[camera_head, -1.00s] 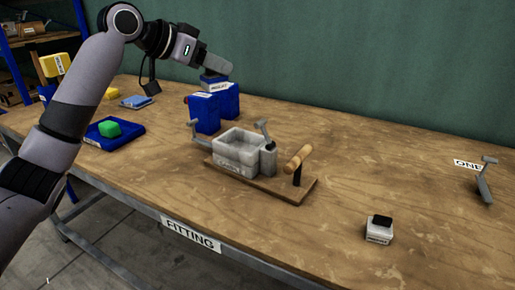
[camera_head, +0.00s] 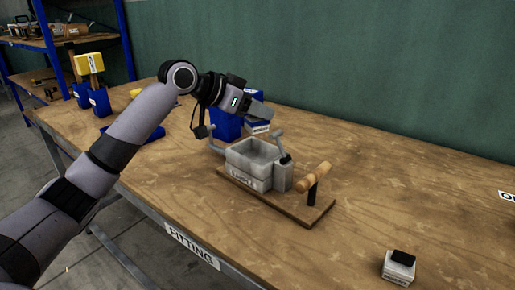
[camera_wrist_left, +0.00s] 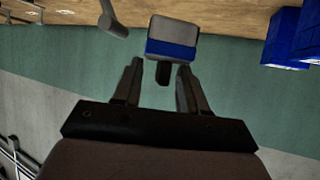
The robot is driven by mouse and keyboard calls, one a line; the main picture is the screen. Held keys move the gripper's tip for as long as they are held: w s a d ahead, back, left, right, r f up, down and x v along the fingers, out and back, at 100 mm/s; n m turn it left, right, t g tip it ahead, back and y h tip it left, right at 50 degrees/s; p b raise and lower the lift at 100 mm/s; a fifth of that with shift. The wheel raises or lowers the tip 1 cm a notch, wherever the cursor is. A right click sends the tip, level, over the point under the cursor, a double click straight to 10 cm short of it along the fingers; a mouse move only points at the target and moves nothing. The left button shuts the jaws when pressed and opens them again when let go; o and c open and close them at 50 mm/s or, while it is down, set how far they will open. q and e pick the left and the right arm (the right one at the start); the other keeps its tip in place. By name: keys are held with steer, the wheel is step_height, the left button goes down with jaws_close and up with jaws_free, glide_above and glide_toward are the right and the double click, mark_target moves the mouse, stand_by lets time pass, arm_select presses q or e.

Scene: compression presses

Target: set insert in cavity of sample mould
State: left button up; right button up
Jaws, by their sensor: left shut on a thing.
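In the left wrist view the insert (camera_wrist_left: 174,28) has a grey face, a blue band and a dark stub between the fingers. The sample mould (camera_head: 246,182) is a pale grey box with an open cavity on top, standing on a wooden board (camera_head: 296,212). The insert appears above and just behind the mould's far side, apart from it. The cavity looks empty, though its floor is partly hidden. My right gripper is not in view.
A wooden-handled lever (camera_head: 313,179) stands at the board's right, and grey metal levers rise beside the mould. Blue bins (camera_head: 226,126) stand behind it. A small white block with a black top (camera_head: 398,268) sits front right. The bench's right side is largely clear.

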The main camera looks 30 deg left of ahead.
mark_target(248, 127)
arm_select(q)
step_height(248, 127, down, 4)
steer(key=shift+r, duration=0.1)
steer(key=shift+f, duration=0.9)
step_height(248, 127, down, 3)
steer(key=shift+f+b, duration=0.2)
steer(key=shift+b, duration=0.3)
steer(key=shift+f, duration=0.15)
steer(key=o, duration=1.3)
